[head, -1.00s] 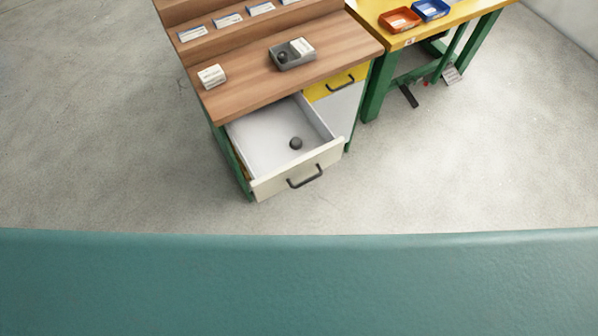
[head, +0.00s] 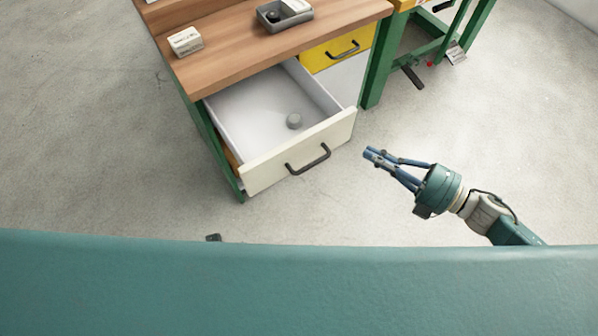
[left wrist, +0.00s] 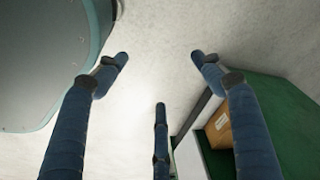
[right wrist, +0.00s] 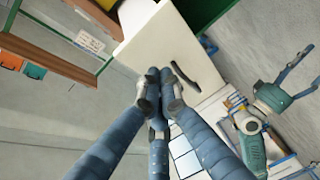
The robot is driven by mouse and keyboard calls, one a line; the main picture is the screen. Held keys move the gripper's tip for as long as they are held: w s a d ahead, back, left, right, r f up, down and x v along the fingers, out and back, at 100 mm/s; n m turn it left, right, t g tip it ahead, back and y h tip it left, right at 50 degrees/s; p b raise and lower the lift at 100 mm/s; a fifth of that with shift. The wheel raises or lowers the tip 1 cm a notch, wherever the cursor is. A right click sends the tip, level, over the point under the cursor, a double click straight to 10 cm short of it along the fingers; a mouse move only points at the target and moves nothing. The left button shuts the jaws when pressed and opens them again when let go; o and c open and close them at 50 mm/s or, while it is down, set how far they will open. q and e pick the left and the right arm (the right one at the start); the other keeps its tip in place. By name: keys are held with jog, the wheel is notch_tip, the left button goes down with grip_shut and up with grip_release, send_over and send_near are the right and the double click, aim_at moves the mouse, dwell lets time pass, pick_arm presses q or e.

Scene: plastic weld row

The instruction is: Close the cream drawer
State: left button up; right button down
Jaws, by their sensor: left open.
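The cream drawer (head: 260,160) stands pulled out from the workbench, with a dark bar handle (head: 308,160) on its front. In the right wrist view the cream front (right wrist: 160,42) and handle (right wrist: 181,62) are beyond the fingertips. My left gripper (left wrist: 160,62) is open and empty, with the bench side at the right of its view. It also shows in the right wrist view (right wrist: 287,80).
The wooden bench top (head: 230,55) holds a white block (head: 185,40) and a grey tray (head: 285,22). A yellow drawer (head: 338,48) beside the cream one is shut. Green table legs (head: 378,65) stand at right.

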jog(key=s+a+r+n+g+y+b, duration=0.35)
jog(key=s+a+n+g, duration=0.3)
jog(key=s, duration=0.25)
jog(key=p, duration=0.1)
send_near(275, 158)
jog(key=s+a, duration=0.2)
jog(key=s, duration=0.1)
jog(key=shift+n, duration=0.45)
jog(key=w+a, duration=0.3)
jog(key=shift+w+r, duration=0.15)
jog(key=shift+w, duration=0.15)
pick_arm(q)
jog(key=w+r, duration=0.2)
jog(key=w, duration=0.1)
jog(key=shift+s, duration=0.1)
